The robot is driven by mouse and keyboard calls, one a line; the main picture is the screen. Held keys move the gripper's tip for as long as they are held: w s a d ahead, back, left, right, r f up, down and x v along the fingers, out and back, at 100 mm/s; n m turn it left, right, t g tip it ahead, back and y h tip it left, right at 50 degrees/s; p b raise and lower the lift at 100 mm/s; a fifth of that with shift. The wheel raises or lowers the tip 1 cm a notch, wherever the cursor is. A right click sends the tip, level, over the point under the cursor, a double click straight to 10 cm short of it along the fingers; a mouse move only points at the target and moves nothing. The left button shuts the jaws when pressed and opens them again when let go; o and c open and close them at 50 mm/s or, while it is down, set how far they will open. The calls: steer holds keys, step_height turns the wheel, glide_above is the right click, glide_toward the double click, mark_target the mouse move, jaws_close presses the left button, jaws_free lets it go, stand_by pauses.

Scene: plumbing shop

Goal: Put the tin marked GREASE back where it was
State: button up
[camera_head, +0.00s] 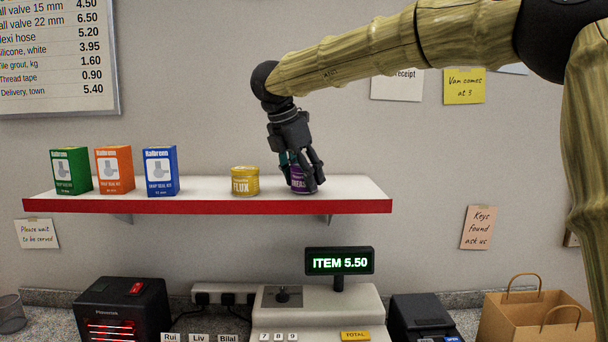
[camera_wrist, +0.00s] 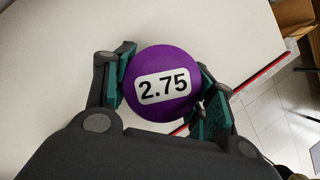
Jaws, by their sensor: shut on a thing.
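My gripper (camera_head: 303,172) reaches down from above onto the right part of the shelf (camera_head: 215,205). It is shut on a purple tin (camera_head: 299,183), which stands upright on or just at the shelf top. In the wrist view its purple lid (camera_wrist: 163,108) carries a price label, 2.75, between the two fingers. A yellow tin marked FLUX (camera_head: 245,182) stands to its left, apart from it. I see no tin that clearly reads GREASE.
Green (camera_head: 71,170), orange (camera_head: 115,169) and blue (camera_head: 161,171) boxes stand on the shelf's left part. Bare shelf lies between the blue box and the FLUX tin, and right of the purple tin. Below are a till display (camera_head: 340,262) and a paper bag (camera_head: 533,316).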

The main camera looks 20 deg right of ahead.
steer(key=shift+f, duration=0.15)
steer(key=o, duration=1.1)
steer(key=b+v, duration=0.2)
steer(key=v, duration=1)
